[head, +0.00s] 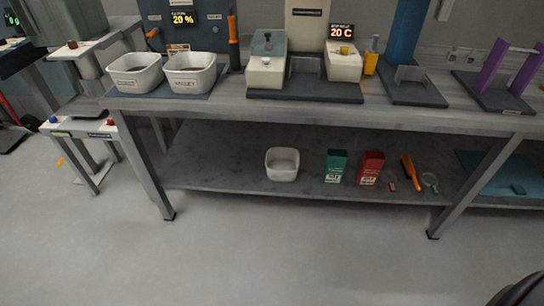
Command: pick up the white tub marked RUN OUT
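Two white tubs stand side by side on a dark blue mat at the left of the bench top. The left white tub (136,74) has a small label on its front that is too small to read. The right white tub (191,75) has a front label that I cannot read with certainty. A third white tub (282,165) stands on the lower shelf, and I see no clear label on it. I cannot tell which tub is marked RUN OUT. Neither of my grippers can be made out in the head view.
The bench (330,115) has a lower shelf with a green box (335,167), a red box (371,168) and an orange tool (411,172). A small side table (84,130) stands at the left. An orange-handled upright (233,42) is right of the tubs. The floor in front is clear.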

